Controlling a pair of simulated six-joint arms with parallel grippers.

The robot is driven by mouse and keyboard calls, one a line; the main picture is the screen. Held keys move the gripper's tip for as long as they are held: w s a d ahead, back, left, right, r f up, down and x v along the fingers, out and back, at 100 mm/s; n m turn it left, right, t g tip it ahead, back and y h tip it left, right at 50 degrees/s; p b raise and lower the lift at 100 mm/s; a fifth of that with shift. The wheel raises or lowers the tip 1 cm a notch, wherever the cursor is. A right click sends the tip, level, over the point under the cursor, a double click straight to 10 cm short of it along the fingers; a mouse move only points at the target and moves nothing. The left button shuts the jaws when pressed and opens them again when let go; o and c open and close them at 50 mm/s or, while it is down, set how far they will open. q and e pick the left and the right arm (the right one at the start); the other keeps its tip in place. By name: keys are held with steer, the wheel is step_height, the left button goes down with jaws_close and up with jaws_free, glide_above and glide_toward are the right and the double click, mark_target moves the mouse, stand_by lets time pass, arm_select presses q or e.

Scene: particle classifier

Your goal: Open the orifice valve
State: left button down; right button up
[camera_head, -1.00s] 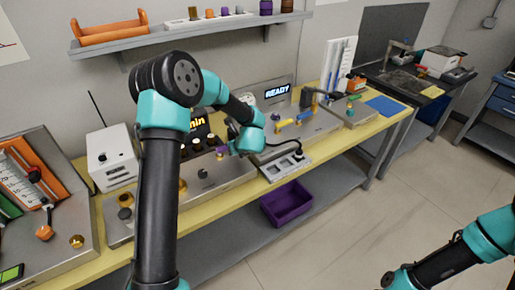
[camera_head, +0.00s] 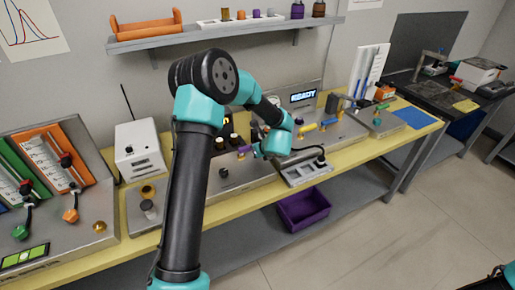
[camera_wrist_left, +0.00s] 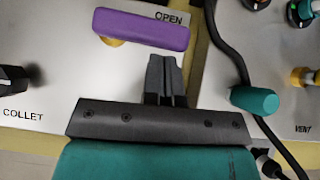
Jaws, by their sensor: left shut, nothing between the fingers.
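A purple bar handle (camera_wrist_left: 142,30) lies nearly crosswise at the top of the left wrist view, slightly tilted, on a brass stem. The word OPEN is printed by its right end. No label naming the orifice valve is readable. The handle also shows small in the head view (camera_head: 243,150), beside my left wrist. My left gripper (camera_wrist_left: 166,62) is shut and empty. Its fingertips are just below the handle's right half in the left wrist view; whether they touch it I cannot tell. My right gripper is out of view; only a sliver of the right arm shows at bottom right.
A black COLLET knob (camera_wrist_left: 14,78) is left of my gripper. A teal handle (camera_wrist_left: 254,101) and black hose (camera_wrist_left: 230,50) are on the right, near the VENT label. In the head view, a purple bin (camera_head: 304,209) sits on the lower shelf and a READY display (camera_head: 303,96) stands behind.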

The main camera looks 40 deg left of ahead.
arm_select(q)
steer(key=shift+s+d, duration=0.35)
steer(key=shift+d, duration=0.3)
steer(key=shift+s+d, duration=0.3)
steer(key=shift+d, duration=0.3)
steer(key=v, duration=1)
steer(key=shift+s, duration=0.25)
steer(key=shift+a, duration=0.1)
